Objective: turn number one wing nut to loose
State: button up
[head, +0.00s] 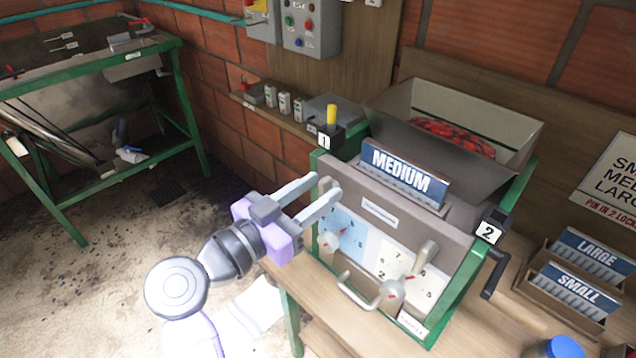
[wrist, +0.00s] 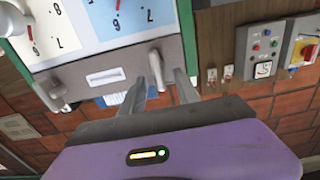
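The grey machine front panel (head: 385,222) carries two dials, a blue one (head: 345,228) at left and a pale one (head: 405,272) at right. A grey wing nut (head: 328,184) sits at the panel's upper left, above the blue dial; it also shows in the wrist view (wrist: 157,56). A second wing nut (head: 427,254) sits by the pale dial. My gripper (head: 326,186) is open, its fingertips close to the first wing nut; it also shows in the wrist view (wrist: 170,75). I cannot tell whether they touch it. A "1" block (head: 325,141) with a yellow pin stands above.
A hopper (head: 505,120) holds red fruit behind the panel. A bent handle (head: 355,297) and round knobs stick out from the panel's lower part. A "2" block (head: 489,233) and sign trays (head: 560,292) are at right.

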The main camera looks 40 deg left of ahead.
jog(key=shift+w, duration=0.3)
grip_shut()
